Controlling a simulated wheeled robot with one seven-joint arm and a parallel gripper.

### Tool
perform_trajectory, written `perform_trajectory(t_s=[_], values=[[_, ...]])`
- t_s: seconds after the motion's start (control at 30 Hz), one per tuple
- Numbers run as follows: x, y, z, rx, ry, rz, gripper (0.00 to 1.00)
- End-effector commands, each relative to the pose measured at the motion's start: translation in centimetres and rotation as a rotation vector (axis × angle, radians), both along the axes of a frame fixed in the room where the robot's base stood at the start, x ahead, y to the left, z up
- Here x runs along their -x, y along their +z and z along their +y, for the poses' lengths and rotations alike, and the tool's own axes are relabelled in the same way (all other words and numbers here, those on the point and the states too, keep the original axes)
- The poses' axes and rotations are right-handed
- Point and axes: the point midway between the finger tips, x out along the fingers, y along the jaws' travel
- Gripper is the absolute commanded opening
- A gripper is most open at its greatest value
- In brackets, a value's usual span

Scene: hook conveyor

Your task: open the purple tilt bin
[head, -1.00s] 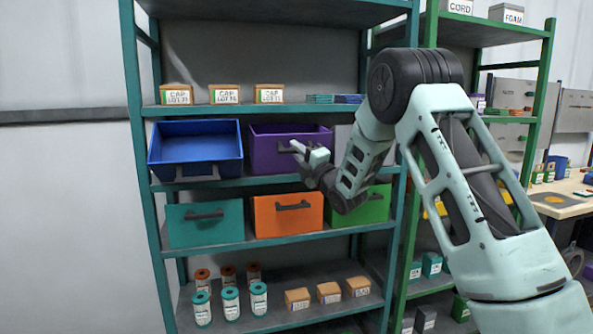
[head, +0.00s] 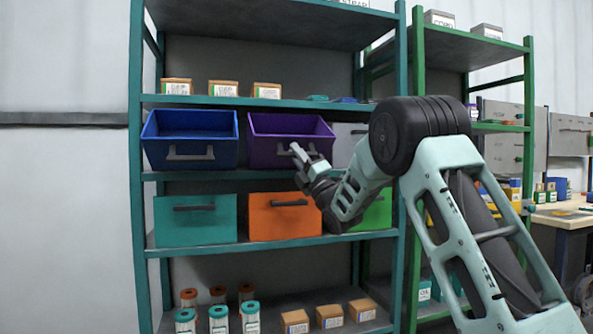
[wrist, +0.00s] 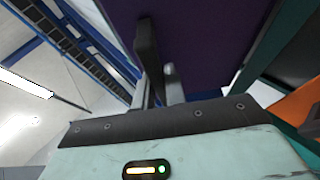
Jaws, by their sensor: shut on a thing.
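The purple tilt bin (head: 275,151) is on the middle shelf, right of the blue bin. Its front leans outward at the top, and part of its dark inside shows. My gripper (head: 299,152) is at the bin's front, shut on its dark handle (head: 283,153). In the wrist view, the purple front (wrist: 195,40) fills the upper middle, and the dark handle (wrist: 147,45) stands by my gripper's fingers (wrist: 160,85). The lower right of the bin is partly hidden by my gripper and wrist.
The blue bin (head: 190,153) beside it is tilted open. Teal (head: 195,225), orange (head: 284,220) and green (head: 375,214) bins sit on the shelf below. Small boxes (head: 222,89) stand on the shelf above. The shelf's right post (head: 398,200) is behind my arm.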

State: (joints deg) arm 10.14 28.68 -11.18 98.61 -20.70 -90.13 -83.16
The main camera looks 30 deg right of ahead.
Motion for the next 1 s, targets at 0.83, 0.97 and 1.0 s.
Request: perform_trajectory(t_s=[0.83, 0.97, 1.0], values=[[0.28, -0.70, -0.03, 0.018, -0.001, -0.063, 0.00], [0.27, -0.69, -0.01, 0.018, -0.001, -0.063, 0.35], [0.27, -0.70, 0.00, 0.019, -0.001, -0.063, 0.35]])
